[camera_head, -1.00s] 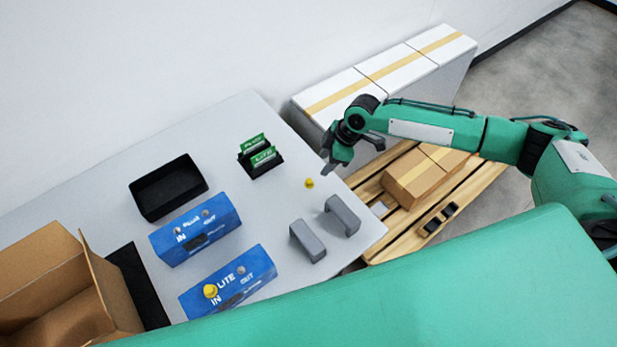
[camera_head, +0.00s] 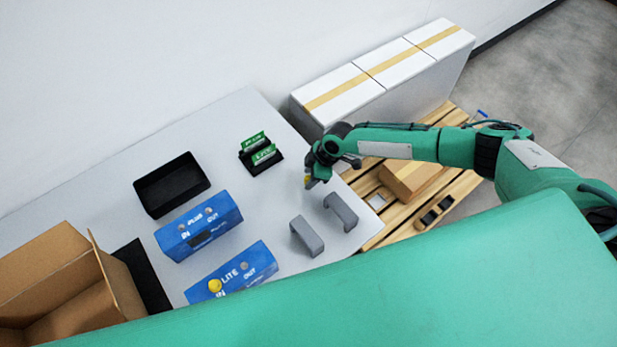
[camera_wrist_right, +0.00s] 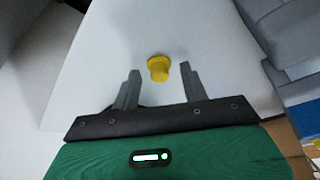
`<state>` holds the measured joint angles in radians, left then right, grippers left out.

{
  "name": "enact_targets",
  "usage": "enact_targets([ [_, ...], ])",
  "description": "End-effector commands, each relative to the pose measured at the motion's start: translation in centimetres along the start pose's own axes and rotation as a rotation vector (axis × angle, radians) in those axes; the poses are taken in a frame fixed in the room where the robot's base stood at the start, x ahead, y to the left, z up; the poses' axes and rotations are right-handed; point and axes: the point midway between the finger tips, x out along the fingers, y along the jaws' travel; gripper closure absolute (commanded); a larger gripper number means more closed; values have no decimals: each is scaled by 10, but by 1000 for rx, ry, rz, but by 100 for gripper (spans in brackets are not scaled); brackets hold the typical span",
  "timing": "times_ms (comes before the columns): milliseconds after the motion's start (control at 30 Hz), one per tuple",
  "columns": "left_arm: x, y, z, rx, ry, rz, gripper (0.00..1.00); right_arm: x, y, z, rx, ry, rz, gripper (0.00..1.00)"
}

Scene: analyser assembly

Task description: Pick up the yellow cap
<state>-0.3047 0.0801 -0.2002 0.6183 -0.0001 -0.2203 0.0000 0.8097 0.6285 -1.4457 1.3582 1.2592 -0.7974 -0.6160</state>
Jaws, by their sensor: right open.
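The yellow cap (camera_wrist_right: 158,68) stands on the grey table in the right wrist view, just beyond and between the spread fingertips of my right gripper (camera_wrist_right: 158,80). The fingers are open and do not appear to touch it. In the head view the cap (camera_head: 308,181) shows as a small yellow patch at the tip of my right gripper (camera_head: 314,178), which partly hides it. A second yellow cap (camera_head: 215,286) sits on the IN side of the blue LITE box (camera_head: 250,264). My left gripper is out of view.
Two grey brackets (camera_head: 307,236) stand close in front of the right gripper. A black holder with green cards (camera_head: 262,155) is left of it. A blue PLUS box (camera_head: 198,228), black tray (camera_head: 171,185) and cardboard box (camera_head: 60,285) are farther left. The table's right edge is near.

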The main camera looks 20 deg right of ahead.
Motion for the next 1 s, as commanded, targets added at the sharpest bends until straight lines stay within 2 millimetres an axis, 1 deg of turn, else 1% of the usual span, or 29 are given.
enact_targets([
  [67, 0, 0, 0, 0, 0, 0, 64, 0, 0, 0, 0, 0, 0, 55],
  [100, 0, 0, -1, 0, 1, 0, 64, 0, 0, 0, 0, 0, 0, 59],
  [167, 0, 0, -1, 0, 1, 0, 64, 0, 0, 0, 0, 0, 0, 71],
  [300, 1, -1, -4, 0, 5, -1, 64, 0, 0, 0, 0, 0, 0, 99],
  [333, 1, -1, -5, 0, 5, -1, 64, 0, 0, 0, 0, 0, 0, 100],
  [767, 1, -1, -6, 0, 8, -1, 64, -3, 0, -2, -1, 1, 0, 100],
  [867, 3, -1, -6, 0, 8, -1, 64, -8, 0, -4, -2, 2, 0, 100],
  [1000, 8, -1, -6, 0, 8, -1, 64, -24, 1, -10, -2, 3, 1, 100],
])
